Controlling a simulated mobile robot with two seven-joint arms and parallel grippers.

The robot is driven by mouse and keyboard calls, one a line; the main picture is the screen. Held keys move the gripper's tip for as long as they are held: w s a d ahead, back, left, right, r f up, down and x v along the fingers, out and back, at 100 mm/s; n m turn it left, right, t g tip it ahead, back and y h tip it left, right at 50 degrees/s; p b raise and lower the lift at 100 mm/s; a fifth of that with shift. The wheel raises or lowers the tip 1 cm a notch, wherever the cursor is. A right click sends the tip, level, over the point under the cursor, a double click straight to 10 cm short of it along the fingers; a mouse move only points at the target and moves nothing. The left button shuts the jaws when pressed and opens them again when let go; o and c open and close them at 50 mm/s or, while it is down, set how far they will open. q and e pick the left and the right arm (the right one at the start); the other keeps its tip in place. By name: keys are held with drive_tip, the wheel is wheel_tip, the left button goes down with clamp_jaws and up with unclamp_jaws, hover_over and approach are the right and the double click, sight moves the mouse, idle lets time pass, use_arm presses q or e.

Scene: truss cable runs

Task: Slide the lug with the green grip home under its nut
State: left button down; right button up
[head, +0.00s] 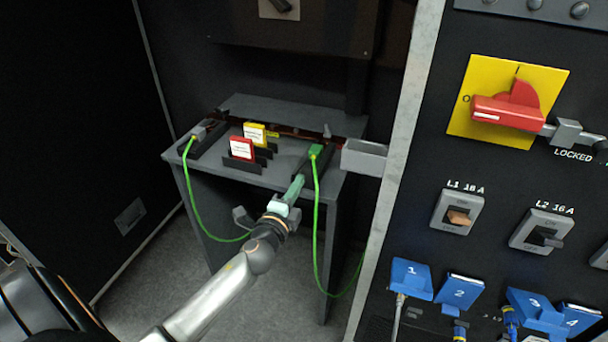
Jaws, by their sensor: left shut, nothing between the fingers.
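The lug's green grip (315,151) is at the right end of the small grey table (270,176), at the far end of a dark channel. A bright green cable (317,190) hangs from it over the front edge. The metal end of the lug and its seat under the nut are too small to make out; a small grey post (327,131) stands just behind the grip. My left gripper (298,181), with pale teal fingers, is shut and empty. In the picture it is just below and left of the grip, over the table's front edge, apart from the grip.
Red (241,148) and yellow (254,133) labelled cards stand mid-table in dark holders. A second green cable (190,175) ends in a grey grip at the left. A grey open bin (364,157) and the switch panel (500,190) bound the right side.

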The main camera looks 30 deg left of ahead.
use_arm(q)
drive_tip(key=v, duration=0.4)
drive_tip(key=shift+s+d, duration=0.1)
drive_tip(key=shift+s, duration=0.25)
use_arm(e)
drive_tip(key=shift+w+r, duration=0.2)
drive_tip(key=shift+w, duration=0.05)
